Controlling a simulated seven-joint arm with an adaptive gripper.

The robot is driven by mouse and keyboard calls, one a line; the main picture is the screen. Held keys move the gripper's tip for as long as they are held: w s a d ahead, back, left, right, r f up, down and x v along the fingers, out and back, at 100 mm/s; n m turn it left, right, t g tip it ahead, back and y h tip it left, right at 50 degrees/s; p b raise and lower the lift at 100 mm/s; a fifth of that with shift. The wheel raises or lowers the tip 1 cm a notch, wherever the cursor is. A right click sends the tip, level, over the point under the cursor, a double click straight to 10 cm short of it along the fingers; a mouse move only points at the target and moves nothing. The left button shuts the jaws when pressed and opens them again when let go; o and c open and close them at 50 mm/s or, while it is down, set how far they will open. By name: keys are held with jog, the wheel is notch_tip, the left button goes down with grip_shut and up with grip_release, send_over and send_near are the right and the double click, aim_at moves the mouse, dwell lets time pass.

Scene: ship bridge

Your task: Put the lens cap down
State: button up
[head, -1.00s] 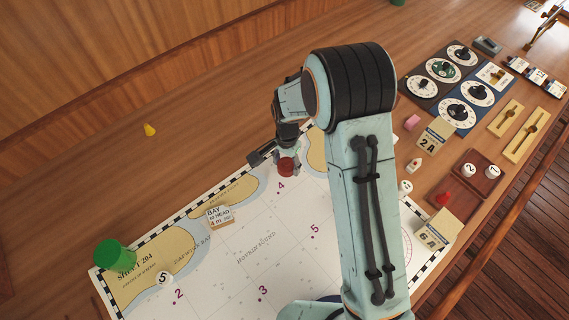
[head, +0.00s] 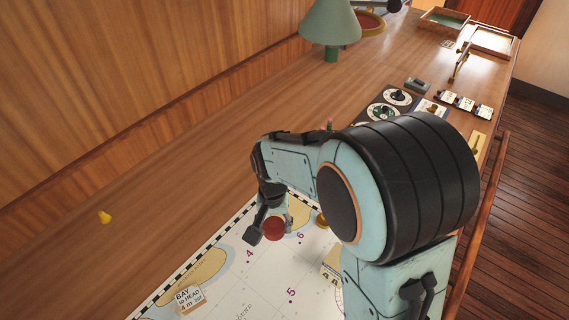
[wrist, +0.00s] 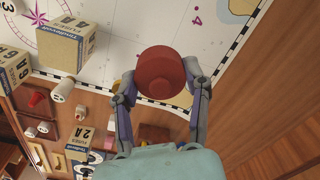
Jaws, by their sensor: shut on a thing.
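The lens cap, a dark red round piece, shows in the head view (head: 275,230) and large in the wrist view (wrist: 162,72). My gripper (head: 273,220) is shut on it, with one finger on each side in the wrist view. The cap is over the far part of the white sea chart (head: 262,280), near the printed 4 and 6. It seems to be held above the chart, but the exact height is hard to tell. My arm hides part of the chart.
A yellow piece (head: 104,217) lies on the wood at left. A card (head: 189,298) stands on the chart. Boxes (wrist: 65,45), a white cylinder (wrist: 62,90) and a red piece (wrist: 37,98) stand at left in the wrist view. A green lamp (head: 330,25) is farther back.

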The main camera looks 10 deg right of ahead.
jog(key=w+d, duration=0.4)
jog(key=w, duration=0.1)
jog(key=m, duration=0.2)
send_over(293, 195)
jog(key=f, duration=1)
jog(key=shift+s+f, duration=0.4)
jog(key=shift+w+f, duration=0.45)
jog(key=shift+f, duration=1.5)
jog(key=shift+f, duration=0.15)
jog(key=o, duration=0.7)
jog(key=shift+o, duration=0.2)
